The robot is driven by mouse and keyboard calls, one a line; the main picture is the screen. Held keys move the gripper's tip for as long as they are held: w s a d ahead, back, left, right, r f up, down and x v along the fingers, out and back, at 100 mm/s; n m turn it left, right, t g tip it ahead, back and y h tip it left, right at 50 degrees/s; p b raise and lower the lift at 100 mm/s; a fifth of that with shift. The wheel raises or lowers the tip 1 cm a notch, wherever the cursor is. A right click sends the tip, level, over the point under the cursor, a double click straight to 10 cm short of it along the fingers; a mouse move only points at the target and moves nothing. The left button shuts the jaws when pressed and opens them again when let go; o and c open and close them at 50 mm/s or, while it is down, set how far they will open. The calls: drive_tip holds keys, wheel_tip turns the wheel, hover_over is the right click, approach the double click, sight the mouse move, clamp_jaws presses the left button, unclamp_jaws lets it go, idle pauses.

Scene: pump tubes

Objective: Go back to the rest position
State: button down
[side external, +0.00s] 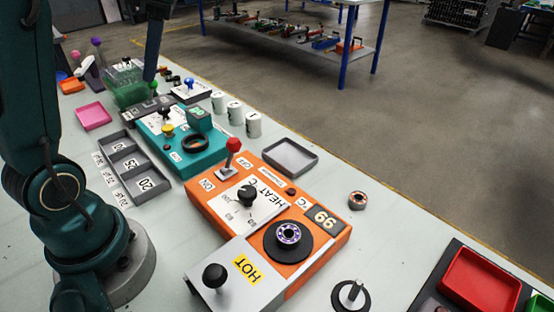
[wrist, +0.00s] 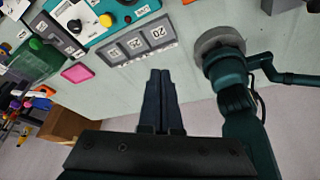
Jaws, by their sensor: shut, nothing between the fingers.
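My gripper (wrist: 160,74) is shut and empty in the wrist view, its two dark fingers lying together. In the side external view my gripper (side external: 150,78) hangs at the upper left, its tips in front of the area by the green clear box (side external: 128,92). The wrist view shows bare table near the fingertips, beside the grey three-slot tray (wrist: 136,43). I cannot tell the exact height of the tips above the table. No task object is held.
An orange heater unit (side external: 222,195) with a red lever and a teal unit (side external: 205,160) stand mid-table. White cups (side external: 235,112), a pink tray (side external: 93,116), an empty grey tray (side external: 290,157) and a red bin (side external: 482,280) are around them. Bare table lies along the front.

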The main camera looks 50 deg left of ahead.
drive_tip(key=s+d+f+m+t+h, duration=0.1)
drive_tip(key=d+f+m+t, duration=0.3)
drive_tip(key=m, duration=1.1)
drive_tip(key=s+d+f+m+t+h, duration=0.1)
drive_tip(key=d+f+m+t, duration=0.3)
drive_tip(key=d+m, duration=0.5)
drive_tip(key=s+m+t, duration=0.1)
drive_tip(key=m, duration=0.4)
drive_tip(key=shift+s+d+m, duration=0.15)
drive_tip(key=shift+s+m, duration=0.1)
drive_tip(key=shift+m, duration=0.15)
